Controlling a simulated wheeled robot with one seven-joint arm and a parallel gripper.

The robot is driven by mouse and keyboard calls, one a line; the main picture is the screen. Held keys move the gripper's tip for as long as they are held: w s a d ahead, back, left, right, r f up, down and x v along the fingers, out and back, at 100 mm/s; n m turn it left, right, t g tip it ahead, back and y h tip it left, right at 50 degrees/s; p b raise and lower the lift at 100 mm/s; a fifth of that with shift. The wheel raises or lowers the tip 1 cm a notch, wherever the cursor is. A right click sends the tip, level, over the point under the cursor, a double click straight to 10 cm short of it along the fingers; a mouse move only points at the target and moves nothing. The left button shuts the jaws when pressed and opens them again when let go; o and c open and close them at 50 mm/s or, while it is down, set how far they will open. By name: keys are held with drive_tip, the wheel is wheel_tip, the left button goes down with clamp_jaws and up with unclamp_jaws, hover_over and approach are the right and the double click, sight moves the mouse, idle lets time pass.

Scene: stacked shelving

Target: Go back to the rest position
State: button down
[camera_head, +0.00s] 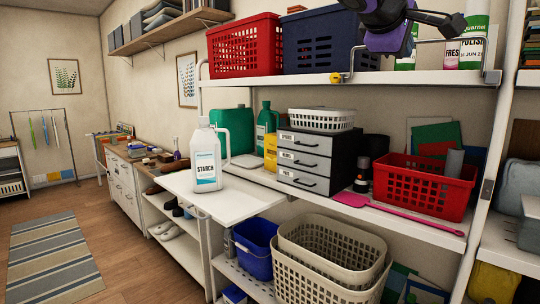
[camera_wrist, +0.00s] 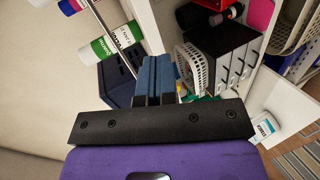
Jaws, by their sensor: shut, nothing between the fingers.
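My gripper (camera_wrist: 154,64) shows in the wrist view with its blue fingers together and nothing between them. In the head view, part of my purple and black arm (camera_head: 390,28) is at the top, in front of the upper shelf; the fingertips cannot be made out there. In the wrist view, the fingers overlap the dark blue basket (camera_wrist: 116,84) in the picture, and I cannot tell how far apart they are.
The upper shelf (camera_head: 400,77) holds a red basket (camera_head: 243,46), a navy basket (camera_head: 318,42) and bottles. Below are a grey drawer unit (camera_head: 305,163), a red crate (camera_head: 424,186) and a starch jug (camera_head: 206,155) on a white fold-out board (camera_head: 225,207). The floor at left is open.

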drive_tip(key=s+d+f+m+g+y, duration=0.2)
drive_tip(key=s+f+m+y, duration=0.1)
drive_tip(key=s+f, duration=0.8)
drive_tip(key=s+d+f+m+g+y, duration=0.2)
drive_tip(key=s+f+y, duration=0.4)
drive_tip(key=s+f, duration=0.5)
wheel_tip(320, 180, down, 5)
drive_tip(key=d+m, duration=0.1)
drive_tip(key=m, duration=0.1)
drive_tip(key=shift+s+m+y, duration=0.25)
drive_tip(key=shift+m+y, duration=0.05)
